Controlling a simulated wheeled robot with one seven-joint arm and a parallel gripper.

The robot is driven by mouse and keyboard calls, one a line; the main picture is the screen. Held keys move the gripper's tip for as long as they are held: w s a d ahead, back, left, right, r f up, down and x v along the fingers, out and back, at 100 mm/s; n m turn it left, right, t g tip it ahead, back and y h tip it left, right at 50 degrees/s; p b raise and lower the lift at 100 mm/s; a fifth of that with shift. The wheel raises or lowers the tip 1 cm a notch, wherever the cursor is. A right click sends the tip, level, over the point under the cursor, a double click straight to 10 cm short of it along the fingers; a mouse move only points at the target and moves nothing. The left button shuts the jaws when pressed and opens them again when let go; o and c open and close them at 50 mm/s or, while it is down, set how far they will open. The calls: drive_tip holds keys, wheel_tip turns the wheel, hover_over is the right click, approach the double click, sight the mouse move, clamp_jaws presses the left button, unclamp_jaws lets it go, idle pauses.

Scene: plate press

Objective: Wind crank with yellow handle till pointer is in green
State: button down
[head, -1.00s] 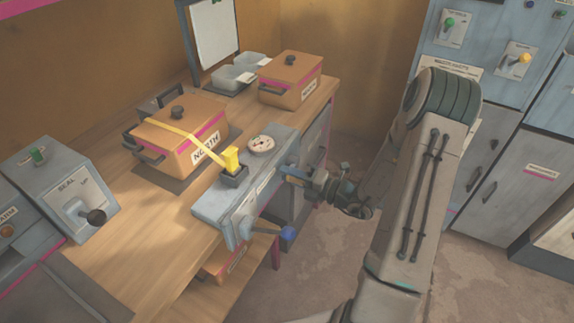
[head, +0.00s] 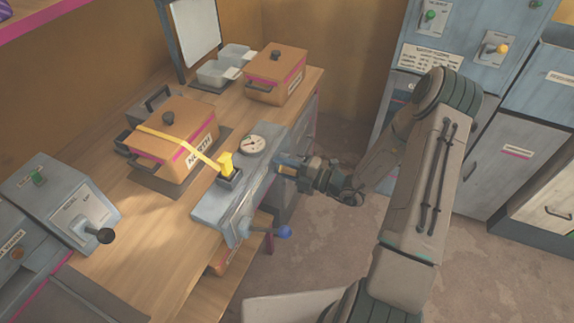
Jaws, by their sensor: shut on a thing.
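My gripper (head: 288,170) is at the right end face of the blue-grey crank box (head: 262,180). It is shut on the crank's yellow handle (head: 287,168), of which only a little shows between the fingers. A round white gauge (head: 252,143) with a dark pointer stands on top of the box. Its coloured zones and the pointer's exact place are too small to read. A second crank with a blue handle (head: 283,232) sticks out of the box's near end, apart from my gripper.
A yellow block (head: 226,165) on the box joins a yellow strap over the orange pot marked NORTH (head: 172,140). Another orange pot (head: 275,75) stands farther back. A SEAL lever box (head: 65,200) is at left. Blue-grey cabinets (head: 500,150) stand at right.

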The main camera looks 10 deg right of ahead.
drive_tip(key=shift+w+r, duration=0.1)
drive_tip(key=shift+r, duration=0.05)
drive_tip(key=c, duration=1.1)
unclamp_jaws()
drive_tip(key=b+v, duration=0.1)
drive_tip(key=v, duration=1.3)
